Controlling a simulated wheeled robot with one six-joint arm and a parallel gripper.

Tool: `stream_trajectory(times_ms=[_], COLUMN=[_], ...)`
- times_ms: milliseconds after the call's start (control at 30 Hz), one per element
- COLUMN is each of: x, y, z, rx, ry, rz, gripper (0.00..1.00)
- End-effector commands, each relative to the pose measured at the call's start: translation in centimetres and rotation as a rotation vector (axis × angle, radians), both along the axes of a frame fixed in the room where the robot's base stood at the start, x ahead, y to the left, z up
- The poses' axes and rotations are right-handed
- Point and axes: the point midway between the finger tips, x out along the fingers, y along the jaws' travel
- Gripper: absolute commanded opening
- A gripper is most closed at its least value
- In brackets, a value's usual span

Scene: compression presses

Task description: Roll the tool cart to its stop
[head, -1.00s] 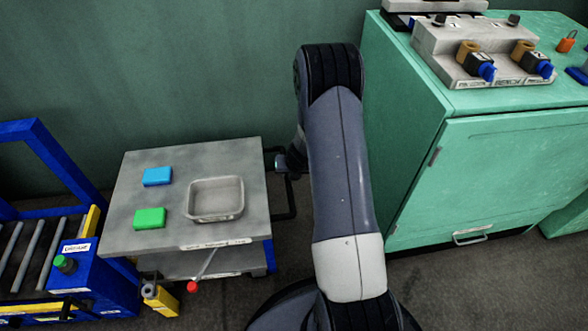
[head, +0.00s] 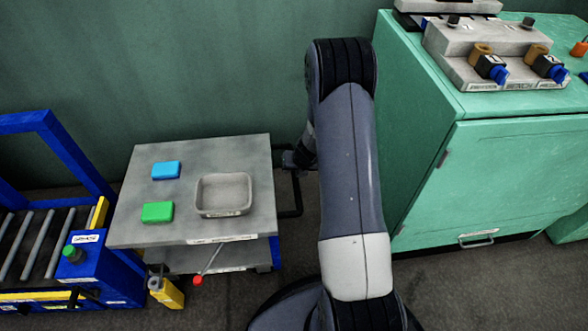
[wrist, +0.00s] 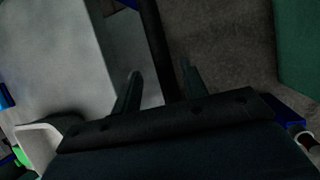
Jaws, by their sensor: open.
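The tool cart (head: 150,232) stands at the left in the head view, with a grey top and a lower shelf. A dark push handle (head: 297,195) sticks out from its right side. My gripper (head: 290,160) is at the handle, beside the cart's right edge, mostly hidden by my arm in the head view. In the wrist view my gripper (wrist: 160,70) is open, and the dark handle bar (wrist: 152,35) runs between its two fingers. I cannot tell whether either finger touches the bar. The cart's stop cannot be made out.
The cart top carries a blue block (head: 166,170), a green block (head: 157,212) and a grey tray (head: 224,210). A blue roller conveyor (head: 92,275) stands close at the cart's left. A yellow padlock-like item (head: 167,293) is by the cart's front. A green cabinet (head: 520,180) stands at the right.

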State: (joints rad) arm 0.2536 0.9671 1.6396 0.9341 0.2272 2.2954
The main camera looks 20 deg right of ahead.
Motion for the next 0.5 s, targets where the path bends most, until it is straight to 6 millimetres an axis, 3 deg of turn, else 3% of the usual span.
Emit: stream_trajectory(times_ms=[33, 300, 500], x=[-0.3, -2.6, -3.7], y=[-0.1, -0.4, -0.6], z=[1.4, 6.4, 8.4], rx=[0.0, 0.0, 0.0], ry=[-0.002, -0.002, 0.0], rz=[0.0, 0.0, 0.001], gripper=[0.41, 0.41, 0.41])
